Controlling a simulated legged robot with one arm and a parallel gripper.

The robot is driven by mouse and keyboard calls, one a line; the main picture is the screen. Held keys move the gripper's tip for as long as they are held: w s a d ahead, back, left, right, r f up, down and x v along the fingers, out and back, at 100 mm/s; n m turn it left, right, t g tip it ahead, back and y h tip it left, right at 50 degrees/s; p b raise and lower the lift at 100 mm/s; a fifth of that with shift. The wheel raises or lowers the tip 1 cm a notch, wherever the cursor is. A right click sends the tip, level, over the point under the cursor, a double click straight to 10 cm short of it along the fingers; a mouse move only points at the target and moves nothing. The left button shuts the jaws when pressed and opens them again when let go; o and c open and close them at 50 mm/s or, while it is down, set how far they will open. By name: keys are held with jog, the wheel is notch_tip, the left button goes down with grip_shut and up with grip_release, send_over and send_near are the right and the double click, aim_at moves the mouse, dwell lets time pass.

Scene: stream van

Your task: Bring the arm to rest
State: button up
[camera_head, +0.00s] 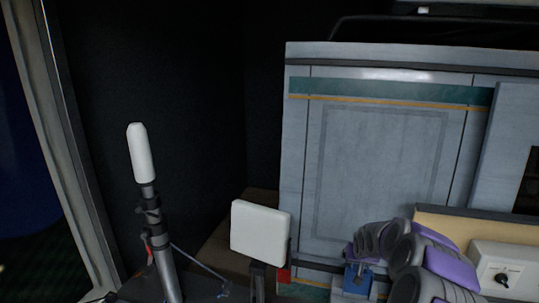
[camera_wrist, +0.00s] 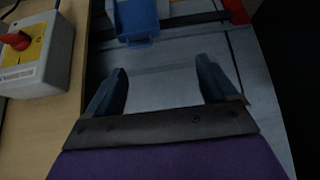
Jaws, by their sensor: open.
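My arm (camera_head: 433,268), purple and dark grey, shows at the lower right of the head view, bent in front of the grey panelled cabinet. In the wrist view my gripper (camera_wrist: 162,85) is open, with its two blue-grey fingers wide apart and nothing between them. Past the fingertips lies a grey panelled surface. A blue bin-like object (camera_wrist: 138,22) is beyond the fingers at the top, apart from them. In the head view the arm partly hides what is behind it, and I cannot make out the fingers clearly.
The cabinet (camera_head: 385,165) fills the right. A white-topped mast (camera_head: 141,155) and a white square panel (camera_head: 260,232) stand to the left. A box with a dark knob (camera_head: 497,262) is at the right edge. The wrist view has a red-knobbed box (camera_wrist: 38,60) on wood.

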jog(key=s+a+r+n+g+y+b, duration=0.15)
jog(key=s+a+b, duration=0.25)
jog(key=s+a, duration=0.45)
jog(key=s+a+n+g+b, duration=0.15)
jog(key=s+a+b, duration=0.35)
jog(key=s, duration=0.7)
jog(key=s+a+f+g+b, duration=0.1)
jog(key=s+f+b, duration=0.1)
jog(key=s, duration=0.8)
jog(key=s+a+f+g+b, duration=0.2)
jog(key=s+f+b, duration=0.1)
jog(key=s, duration=0.8)
jog(key=s+a+f+g+b, duration=0.1)
jog(key=s+f+g+b, duration=0.1)
jog(key=s, duration=0.9)
jog(key=shift+a+f+b, duration=0.25)
jog(key=shift+f+b, duration=0.3)
jog(key=shift+b, duration=0.3)
